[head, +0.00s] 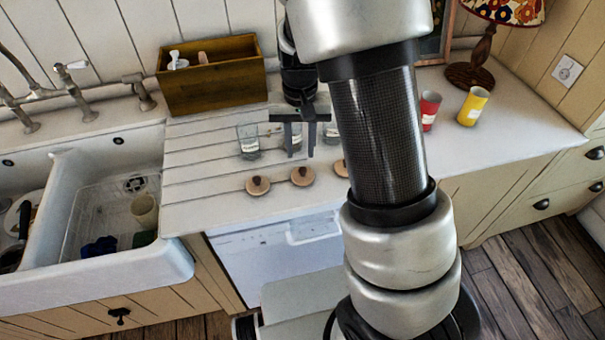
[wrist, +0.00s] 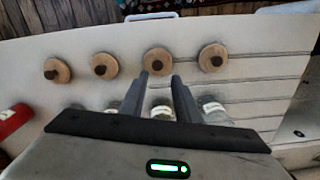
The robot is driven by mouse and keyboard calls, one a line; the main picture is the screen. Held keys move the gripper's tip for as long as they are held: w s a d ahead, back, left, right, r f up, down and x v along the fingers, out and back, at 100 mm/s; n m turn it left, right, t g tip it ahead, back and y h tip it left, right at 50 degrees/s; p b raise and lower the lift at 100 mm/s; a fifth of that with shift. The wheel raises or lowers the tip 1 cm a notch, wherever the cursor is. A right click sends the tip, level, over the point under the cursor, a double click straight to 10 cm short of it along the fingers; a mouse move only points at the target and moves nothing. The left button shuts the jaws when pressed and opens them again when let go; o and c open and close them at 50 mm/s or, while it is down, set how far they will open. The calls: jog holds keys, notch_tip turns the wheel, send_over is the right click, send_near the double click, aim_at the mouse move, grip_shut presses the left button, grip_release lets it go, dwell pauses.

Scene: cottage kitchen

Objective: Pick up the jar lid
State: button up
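Several round wooden jar lids with dark knobs lie in a row near the counter's front edge. In the head view a left lid (head: 258,185), a middle lid (head: 303,176) and a right lid (head: 341,168), partly behind my arm, show. My gripper (head: 300,153) is over the counter, behind the row. In the wrist view my gripper (wrist: 160,77) is open, with a clear gap between its fingers. One lid (wrist: 157,62) appears just beyond the fingertips; others are to its right (wrist: 213,57) and left (wrist: 104,66). Nothing shows between the fingers except a glass jar (wrist: 162,111) behind them.
Glass jars (head: 248,141) stand behind the lids, close to my gripper. A red cup (head: 430,111), a yellow cup (head: 472,106) and a lamp (head: 478,60) are at the right. A wooden box (head: 212,88) stands behind; a sink (head: 100,200) is left.

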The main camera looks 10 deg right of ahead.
aim_at(303, 169)
jog(key=shift+f, duration=0.75)
jog(key=f, duration=0.4)
jog(key=shift+s+d+f, duration=0.1)
jog(key=shift+s+d, duration=0.15)
jog(key=shift+s, duration=0.1)
jog(key=shift+f, duration=0.5)
grip_shut()
